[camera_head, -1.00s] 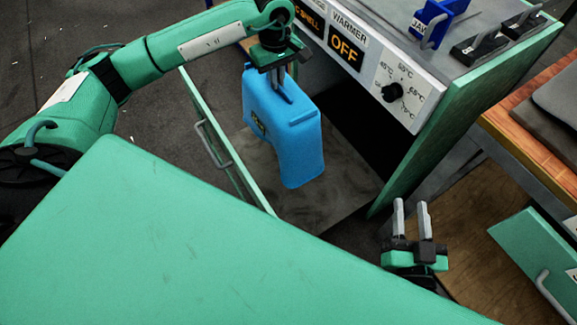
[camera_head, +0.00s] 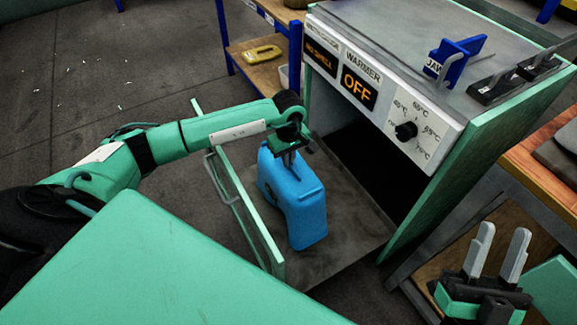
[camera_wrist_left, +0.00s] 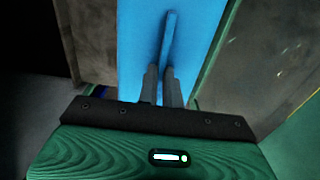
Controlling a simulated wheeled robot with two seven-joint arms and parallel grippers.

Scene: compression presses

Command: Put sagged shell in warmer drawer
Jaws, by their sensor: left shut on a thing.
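The blue shell (camera_head: 297,204) is upright in the open warmer drawer, on or just above the drawer floor (camera_head: 345,236); I cannot tell if it touches. My left gripper (camera_head: 288,158) is above it, shut on the raised rib on its top. In the left wrist view the two fingers (camera_wrist_left: 162,86) close around the rib of the blue shell (camera_wrist_left: 198,50). The warmer (camera_head: 395,100) stands behind the drawer, with its display reading OFF. My right gripper (camera_head: 498,258) is at the lower right, its fingers apart and empty.
The drawer's green front panel (camera_head: 238,205) with a grey handle (camera_head: 214,180) stands close to the left of the shell. A blue jaw piece (camera_head: 456,60) and black blocks sit on the warmer top. A shelf with a yellow item (camera_head: 262,53) is behind.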

